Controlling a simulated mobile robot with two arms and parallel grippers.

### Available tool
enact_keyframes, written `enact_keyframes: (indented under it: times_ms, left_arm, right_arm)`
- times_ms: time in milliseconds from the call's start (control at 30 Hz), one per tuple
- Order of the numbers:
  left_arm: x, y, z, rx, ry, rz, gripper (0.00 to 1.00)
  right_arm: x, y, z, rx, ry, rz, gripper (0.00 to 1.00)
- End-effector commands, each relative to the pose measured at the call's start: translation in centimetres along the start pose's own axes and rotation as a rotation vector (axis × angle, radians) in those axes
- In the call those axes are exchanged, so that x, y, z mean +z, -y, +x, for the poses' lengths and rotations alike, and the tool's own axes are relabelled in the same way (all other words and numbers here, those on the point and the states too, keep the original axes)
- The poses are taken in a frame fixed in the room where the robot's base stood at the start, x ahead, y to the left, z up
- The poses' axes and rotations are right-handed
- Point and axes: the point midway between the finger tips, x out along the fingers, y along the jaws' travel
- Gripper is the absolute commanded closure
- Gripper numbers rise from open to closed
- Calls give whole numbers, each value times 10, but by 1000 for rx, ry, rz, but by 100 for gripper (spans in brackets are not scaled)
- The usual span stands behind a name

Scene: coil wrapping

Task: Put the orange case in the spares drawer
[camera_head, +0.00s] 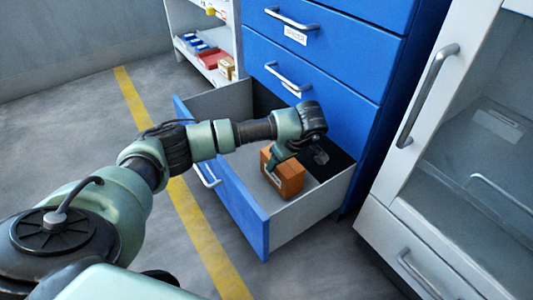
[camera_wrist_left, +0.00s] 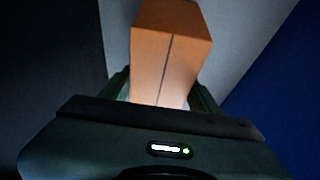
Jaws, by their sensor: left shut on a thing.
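The orange case (camera_head: 287,180) is a small box with a pale label on its front. In the head view it is inside the open bottom drawer (camera_head: 297,224) of the blue cabinet, near the drawer's right part. My left gripper (camera_head: 276,160) is shut on the case from above. In the left wrist view the case (camera_wrist_left: 172,50) sits between the two fingers of my left gripper (camera_wrist_left: 160,88). I cannot tell whether the case touches the drawer floor. The label on the open drawer is not visible. My right gripper is not in view.
The blue cabinet (camera_head: 345,60) has closed, labelled drawers above the open one. A white cabinet (camera_head: 385,205) with a glass front stands close on the right. A shelf (camera_head: 188,18) with small bins and boxes is at the back left. A yellow line (camera_head: 195,225) crosses the grey floor.

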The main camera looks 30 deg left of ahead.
Motion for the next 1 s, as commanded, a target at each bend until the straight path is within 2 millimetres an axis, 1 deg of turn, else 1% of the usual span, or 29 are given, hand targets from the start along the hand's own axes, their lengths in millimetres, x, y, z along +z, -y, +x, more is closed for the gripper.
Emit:
enact_keyframes:
  times_ms: [33,100,200,367,467,600,733,1000]
  left_arm:
    - [-10,0,8,2,-3,-7,100]
    - [-22,-1,13,2,-3,-6,100]
    - [-34,-1,17,2,-1,-5,100]
    - [-44,-1,19,2,-1,-3,100]
    - [-56,0,26,2,-2,-7,100]
    - [-78,0,37,1,-1,-7,100]
    - [-73,-1,44,3,0,-1,100]
    - [-74,0,42,2,-1,-1,100]
  right_arm:
    - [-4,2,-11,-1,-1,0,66]
    - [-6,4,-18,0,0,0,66]
    - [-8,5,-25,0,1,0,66]
    - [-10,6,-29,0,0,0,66]
    - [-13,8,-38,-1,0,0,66]
    - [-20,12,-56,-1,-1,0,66]
    - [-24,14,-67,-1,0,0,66]
    - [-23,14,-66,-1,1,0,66]
